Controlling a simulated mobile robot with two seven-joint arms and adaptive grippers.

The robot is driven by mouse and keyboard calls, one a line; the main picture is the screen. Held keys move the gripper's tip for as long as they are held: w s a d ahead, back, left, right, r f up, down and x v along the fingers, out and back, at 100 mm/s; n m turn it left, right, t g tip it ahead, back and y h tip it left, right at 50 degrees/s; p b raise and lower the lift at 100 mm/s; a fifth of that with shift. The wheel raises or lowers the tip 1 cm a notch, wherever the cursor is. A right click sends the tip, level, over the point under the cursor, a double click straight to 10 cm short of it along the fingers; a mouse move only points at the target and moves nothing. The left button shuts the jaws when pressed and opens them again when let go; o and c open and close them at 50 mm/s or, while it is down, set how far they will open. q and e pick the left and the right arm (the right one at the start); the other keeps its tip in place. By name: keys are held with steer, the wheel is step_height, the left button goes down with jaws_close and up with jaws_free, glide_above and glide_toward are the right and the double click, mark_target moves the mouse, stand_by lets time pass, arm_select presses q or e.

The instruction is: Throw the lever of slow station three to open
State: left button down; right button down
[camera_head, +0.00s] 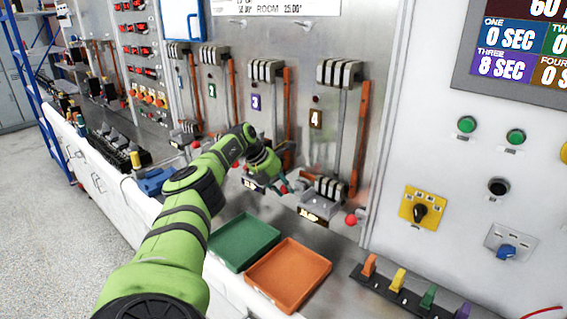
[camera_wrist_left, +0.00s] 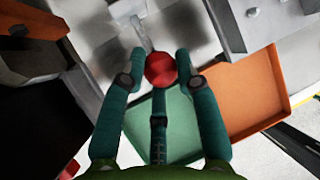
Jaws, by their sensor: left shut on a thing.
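Station three carries a purple "3" label (camera_head: 255,103) on the grey panel, between stations 2 and 4. Its switch has pale upper contacts (camera_head: 265,70) and an orange upright bar (camera_head: 287,110). The lever's red knob (camera_head: 284,189) is low in front of the panel, partly hidden by my gripper. In the left wrist view the red knob (camera_wrist_left: 160,70) sits between the fingers. My left gripper (camera_head: 280,181) is shut on this knob; it also shows in the left wrist view (camera_wrist_left: 159,62). The display's purple "THREE" box (camera_head: 502,64) reads 8 SEC. My right gripper is not in view.
Station four's lever with a red knob (camera_head: 351,220) is close on the right. A green tray (camera_head: 243,240) and an orange tray (camera_head: 288,272) lie on the counter below. Coloured toggles (camera_head: 399,279) stand at the front right. My left arm crosses above the counter.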

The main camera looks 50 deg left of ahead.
arm_select(q)
steer(key=c, duration=1.2)
jaws_free()
steer(key=shift+d, duration=0.1)
steer(key=v, duration=1.2)
steer(key=shift+w, duration=0.1)
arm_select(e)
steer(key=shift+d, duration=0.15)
